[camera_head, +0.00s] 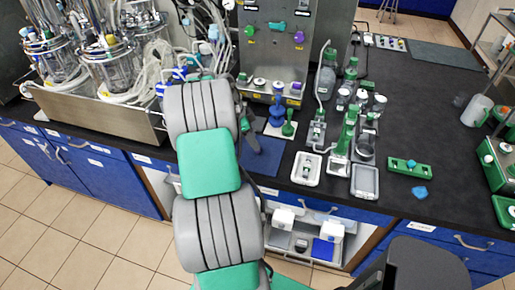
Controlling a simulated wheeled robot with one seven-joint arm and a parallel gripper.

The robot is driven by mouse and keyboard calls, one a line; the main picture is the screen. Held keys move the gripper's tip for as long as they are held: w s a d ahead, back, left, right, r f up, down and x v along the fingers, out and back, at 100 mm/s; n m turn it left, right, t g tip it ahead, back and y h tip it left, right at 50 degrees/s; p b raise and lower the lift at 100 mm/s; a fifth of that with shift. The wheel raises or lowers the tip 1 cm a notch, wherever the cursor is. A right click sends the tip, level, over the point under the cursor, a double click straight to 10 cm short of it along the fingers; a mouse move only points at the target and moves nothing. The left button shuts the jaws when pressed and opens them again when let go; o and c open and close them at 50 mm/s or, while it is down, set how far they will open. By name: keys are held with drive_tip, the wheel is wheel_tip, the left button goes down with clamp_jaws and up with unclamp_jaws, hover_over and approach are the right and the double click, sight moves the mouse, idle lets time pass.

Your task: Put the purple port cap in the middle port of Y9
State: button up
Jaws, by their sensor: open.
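Two small purple pieces show: one on the front of the grey metal cabinet (270,58), the purple fitting (299,37), and a purple cap-like piece (296,86) in the row at its foot. I cannot tell which is the port cap. Glass bioreactor vessels (112,70) with crowded metal tops stand in a steel tray at the upper left. No Y9 label or middle port can be made out. My arm reaches forward over the bench edge. My gripper (251,134) shows only as a dark part beside the arm's end, mostly hidden, open, above a blue mat, apart from the purple pieces.
The steel tray (95,118) has a raised front wall. Clear tubing lies between the vessels and cabinet. Blue and green stands (278,112), bottles (326,80), white trays (306,168) and a green rack (409,168) occupy the black bench. Bare bench lies toward the upper right.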

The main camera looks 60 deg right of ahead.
drive_tip(key=x, duration=0.1)
drive_tip(key=p+x, duration=0.1)
drive_tip(key=x, duration=0.2)
drive_tip(key=shift+w+d+f, duration=0.15)
drive_tip(key=shift+d+f, duration=0.1)
drive_tip(key=shift+f, duration=0.15)
clamp_jaws()
